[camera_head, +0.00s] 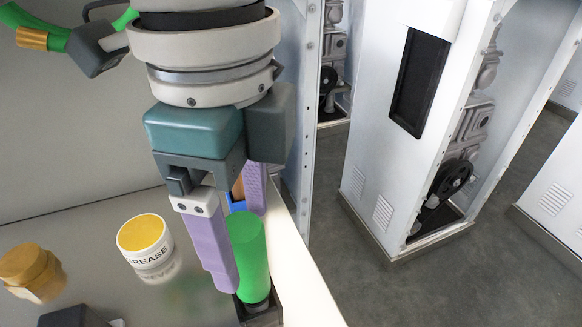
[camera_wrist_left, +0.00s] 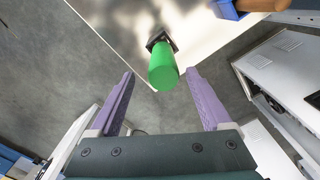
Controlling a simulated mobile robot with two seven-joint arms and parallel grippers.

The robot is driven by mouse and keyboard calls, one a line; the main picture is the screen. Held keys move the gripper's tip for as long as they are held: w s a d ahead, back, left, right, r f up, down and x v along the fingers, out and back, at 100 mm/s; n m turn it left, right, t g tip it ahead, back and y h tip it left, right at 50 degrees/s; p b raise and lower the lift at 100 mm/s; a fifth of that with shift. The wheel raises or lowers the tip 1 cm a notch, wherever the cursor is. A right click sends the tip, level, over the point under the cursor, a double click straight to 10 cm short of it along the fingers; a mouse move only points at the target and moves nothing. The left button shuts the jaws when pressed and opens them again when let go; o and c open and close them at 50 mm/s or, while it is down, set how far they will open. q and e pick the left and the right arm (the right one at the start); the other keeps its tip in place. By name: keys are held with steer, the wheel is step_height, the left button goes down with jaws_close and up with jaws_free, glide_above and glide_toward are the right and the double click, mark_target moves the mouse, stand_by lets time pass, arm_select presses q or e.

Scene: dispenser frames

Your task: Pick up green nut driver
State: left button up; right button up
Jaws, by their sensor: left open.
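The green nut driver (camera_head: 251,257) stands upright, its thick green handle up and its lower end in a small black holder (camera_head: 262,312) near the table's edge. My left gripper (camera_head: 238,248), with purple fingers, is open above and beside it. In the head view, one finger partly covers the handle's left side. In the left wrist view, the handle (camera_wrist_left: 162,70) shows between the fingertips of the open gripper (camera_wrist_left: 160,75), with the holder (camera_wrist_left: 160,38) beyond. I cannot tell whether the fingers touch it. My right gripper is not in view.
A grease tub (camera_head: 146,242) with a yellow top stands left of the gripper. A gold-coloured nut-like part (camera_head: 32,270) lies farther left. A blue item (camera_wrist_left: 228,9) is near the holder. White cabinets (camera_head: 405,120) stand beyond the table, across grey floor.

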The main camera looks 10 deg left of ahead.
mark_target(252, 279)
arm_select(q)
steer(key=f, duration=0.4)
steer(key=f+b, duration=0.1)
steer(key=shift+w+a+f, duration=0.2)
steer(key=shift+w+f, duration=0.05)
steer(key=shift+f, duration=0.15)
jaws_close()
steer(key=shift+r, duration=0.1)
